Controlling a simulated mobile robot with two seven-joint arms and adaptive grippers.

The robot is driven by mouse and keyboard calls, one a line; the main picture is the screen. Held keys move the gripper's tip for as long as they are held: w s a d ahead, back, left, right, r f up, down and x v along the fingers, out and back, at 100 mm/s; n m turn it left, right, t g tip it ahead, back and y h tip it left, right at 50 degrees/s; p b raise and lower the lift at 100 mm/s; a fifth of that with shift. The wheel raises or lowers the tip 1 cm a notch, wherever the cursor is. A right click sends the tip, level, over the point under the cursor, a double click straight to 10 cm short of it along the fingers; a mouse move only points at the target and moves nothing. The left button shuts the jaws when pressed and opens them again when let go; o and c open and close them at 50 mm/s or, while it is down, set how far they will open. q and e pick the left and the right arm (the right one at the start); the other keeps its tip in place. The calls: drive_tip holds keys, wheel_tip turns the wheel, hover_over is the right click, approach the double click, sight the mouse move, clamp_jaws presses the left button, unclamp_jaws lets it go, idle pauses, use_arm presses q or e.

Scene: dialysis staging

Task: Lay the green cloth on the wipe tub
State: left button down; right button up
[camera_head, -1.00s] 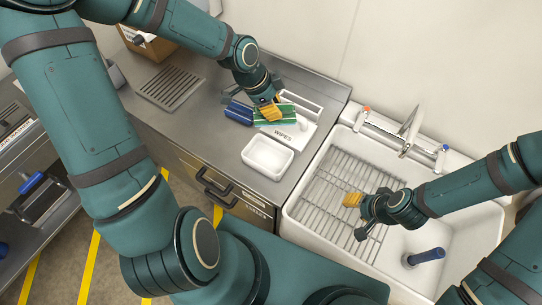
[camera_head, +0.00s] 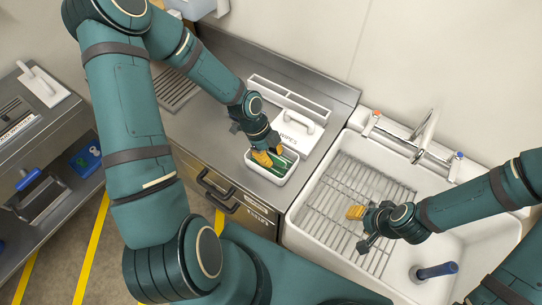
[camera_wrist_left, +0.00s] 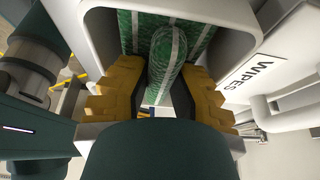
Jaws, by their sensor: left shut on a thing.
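My left gripper (camera_head: 264,157) is shut on the green cloth (camera_head: 288,163), which has pale stripes. It holds the cloth at the open white tub (camera_head: 272,179) on the steel counter. In the left wrist view, a fold of the cloth (camera_wrist_left: 166,57) stands between the yellow fingers, with the tub's wall (camera_wrist_left: 236,25) around it. I cannot tell whether the cloth touches the tub's floor. A white panel marked WIPES (camera_head: 291,143), with a handle, lies just behind the tub. My right gripper (camera_head: 358,228) is open and empty over the sink.
A long white divided tray (camera_head: 290,97) lies behind the WIPES panel. The sink (camera_head: 337,160) with a wire rack, tap and blue-handled tool (camera_head: 437,270) is to the right. A side shelf (camera_head: 50,130) stands at the left. The drawer handle (camera_head: 215,190) juts from the counter front.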

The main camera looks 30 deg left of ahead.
use_arm(q)
drive_tip(key=shift+f, duration=0.3)
drive_tip(key=c, duration=1.2)
unclamp_jaws()
drive_tip(key=shift+r, duration=0.25)
drive_tip(key=p+v, duration=0.2)
drive_tip(key=v, duration=0.9)
drive_tip(key=shift+a+r+p, duration=0.15)
drive_tip(key=shift+r+p, duration=0.2)
